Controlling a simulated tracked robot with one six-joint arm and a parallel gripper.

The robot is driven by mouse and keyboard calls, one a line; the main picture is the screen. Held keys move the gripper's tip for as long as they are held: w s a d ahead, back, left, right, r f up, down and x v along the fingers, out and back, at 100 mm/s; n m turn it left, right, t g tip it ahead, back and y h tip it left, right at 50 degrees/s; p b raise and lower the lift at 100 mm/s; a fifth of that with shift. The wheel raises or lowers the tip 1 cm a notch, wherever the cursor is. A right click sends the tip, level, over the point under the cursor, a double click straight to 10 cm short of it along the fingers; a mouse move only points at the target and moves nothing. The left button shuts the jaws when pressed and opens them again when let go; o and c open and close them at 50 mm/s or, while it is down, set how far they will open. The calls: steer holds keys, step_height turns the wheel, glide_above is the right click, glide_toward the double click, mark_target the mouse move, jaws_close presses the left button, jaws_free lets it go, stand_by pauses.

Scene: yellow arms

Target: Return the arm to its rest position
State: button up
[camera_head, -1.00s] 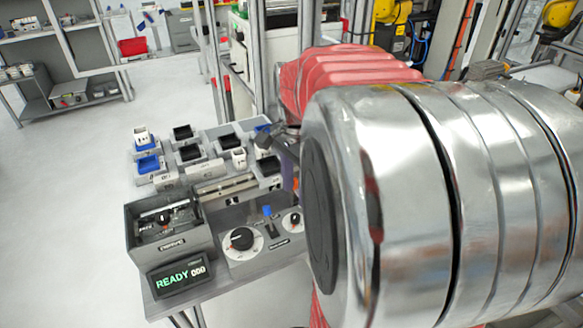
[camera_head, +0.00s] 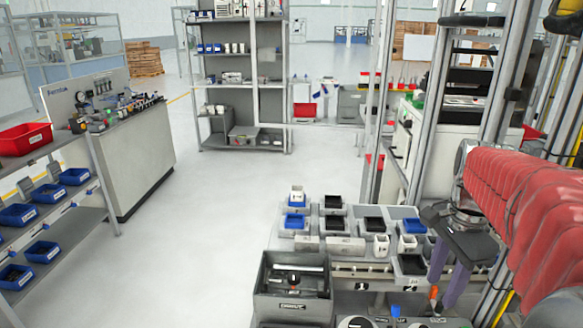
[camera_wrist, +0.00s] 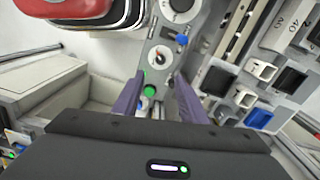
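My arm, in a red ribbed sleeve (camera_head: 530,205), reaches in from the right edge of the head view. My gripper (camera_head: 440,290) hangs from it, fingers pointing down, over the right part of the workbench. In the wrist view my gripper (camera_wrist: 160,76) shows two purple-grey fingers spread apart, with a clear gap and no held object seen between them. The panel with dials (camera_wrist: 162,55) and a green button lies beyond the fingertips. Whether the fingertips touch anything on the bench cannot be told.
The bench carries a grey bin (camera_head: 291,308), several small blue and black trays, and white blocks. Metal posts (camera_head: 510,75) stand close behind my arm at the right. Shelves with blue bins (camera_head: 45,250) stand at the left. The floor (camera_head: 190,240) between is clear.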

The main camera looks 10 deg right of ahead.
steer(key=s+a+f+n+t, duration=0.1)
steer(key=s+a+n+t, duration=0.1)
steer(key=a+n, duration=0.7)
steer(key=s+a+n+t, duration=0.2)
steer(key=a+n+t, duration=0.1)
steer(key=a+n, duration=0.7)
steer(key=a, duration=0.4)
steer(key=shift+f+t, duration=0.3)
steer(key=shift+f, duration=0.1)
steer(key=shift+d, duration=0.15)
